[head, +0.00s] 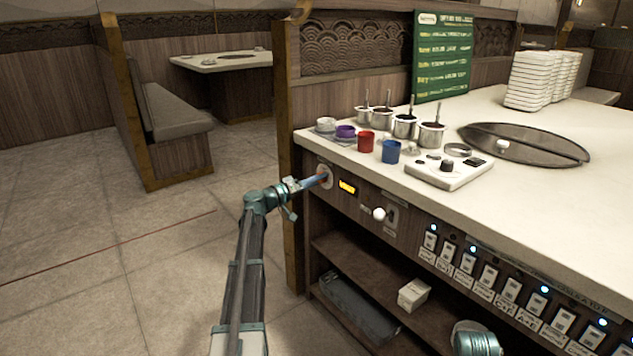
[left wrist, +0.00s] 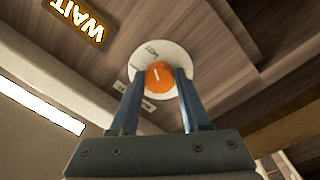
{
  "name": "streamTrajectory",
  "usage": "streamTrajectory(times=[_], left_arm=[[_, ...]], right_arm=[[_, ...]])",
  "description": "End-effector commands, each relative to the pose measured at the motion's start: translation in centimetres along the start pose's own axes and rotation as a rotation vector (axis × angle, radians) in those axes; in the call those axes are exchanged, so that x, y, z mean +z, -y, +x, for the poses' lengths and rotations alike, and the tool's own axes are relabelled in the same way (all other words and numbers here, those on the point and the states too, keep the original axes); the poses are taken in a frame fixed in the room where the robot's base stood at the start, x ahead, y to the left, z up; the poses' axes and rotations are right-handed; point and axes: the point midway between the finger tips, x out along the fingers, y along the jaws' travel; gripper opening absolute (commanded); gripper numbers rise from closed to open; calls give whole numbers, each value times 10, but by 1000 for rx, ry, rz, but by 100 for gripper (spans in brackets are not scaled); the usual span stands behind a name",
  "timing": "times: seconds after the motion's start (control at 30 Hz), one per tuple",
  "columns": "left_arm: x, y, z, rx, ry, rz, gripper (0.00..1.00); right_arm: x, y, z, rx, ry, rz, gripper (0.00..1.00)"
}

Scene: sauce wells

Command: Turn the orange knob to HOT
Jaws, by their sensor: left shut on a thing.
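The orange knob (left wrist: 159,78) sits on a round white dial plate (left wrist: 172,53) on the counter's front panel. It has a short white mark, and small lettering on the plate above it seems to read HOT. My left gripper (left wrist: 163,73) has its two blue fingers on either side of the knob, shut on it. In the head view my left gripper (head: 318,181) reaches the dial plate (head: 325,170) from the left and mostly hides the knob.
A lit display (head: 347,187) beside the dial reads WAIT (left wrist: 78,17) in the wrist view. A white knob (head: 379,214) and several labelled switches (head: 489,273) lie to the right. Cups and sauce pots (head: 404,126) stand on the counter above. A wooden partition post (head: 289,160) is close on the left.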

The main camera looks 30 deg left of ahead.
Motion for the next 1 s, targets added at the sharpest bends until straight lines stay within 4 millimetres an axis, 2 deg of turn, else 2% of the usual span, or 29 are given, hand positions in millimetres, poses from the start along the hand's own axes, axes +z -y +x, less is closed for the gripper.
streamTrajectory(times=[0.2,0.23,0.37,0.4,0.67,0.77,0.87,1.0], left_arm=[[2,0,-1,-1,4,3,0],[2,0,-1,-1,4,3,50],[1,0,-1,-1,3,2,73],[1,0,-1,-1,3,1,76],[1,0,-1,-1,1,0,76],[1,0,-7,-1,1,0,76],[1,0,-22,-2,-1,0,76],[2,0,-52,-3,-2,0,76]], right_arm=[[0,0,0,0,0,0,50],[0,0,0,0,0,0,50],[0,0,0,0,0,0,50],[0,0,0,0,0,0,50],[0,0,0,0,0,0,50],[0,0,0,0,0,0,50],[0,0,1,0,0,0,50],[0,0,3,0,0,1,50]])
